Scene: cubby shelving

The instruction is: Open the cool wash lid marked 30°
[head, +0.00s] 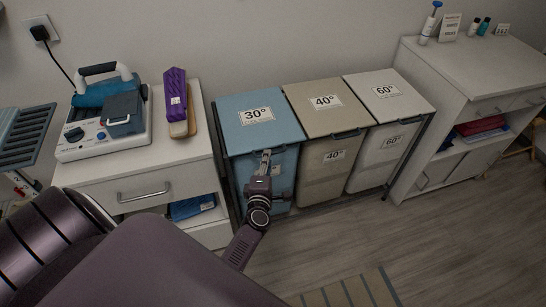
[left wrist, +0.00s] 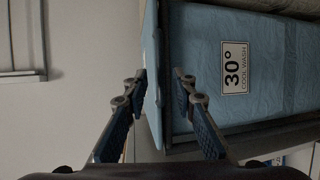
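The blue 30° lid (head: 258,117) lies closed on the left bin of three. The bin's blue front (head: 284,168) is partly hidden behind my left gripper. In the left wrist view, the front with the "30° cool wash" label (left wrist: 270,75) is on the right, and the lid's front edge (left wrist: 154,75) runs upright. My left gripper (head: 265,155) is at the lid's front edge. In the left wrist view its two fingers (left wrist: 162,88) are apart, with the blue edge between them; I cannot tell whether they touch it. My right gripper is not in view.
A beige 40° bin (head: 325,108) and a white 60° bin (head: 384,95) stand to the right. A white drawer cabinet (head: 150,172) carrying a blue and white appliance (head: 108,115) stands close on the left. A white shelf unit (head: 470,75) is farther right. The floor in front is mostly clear.

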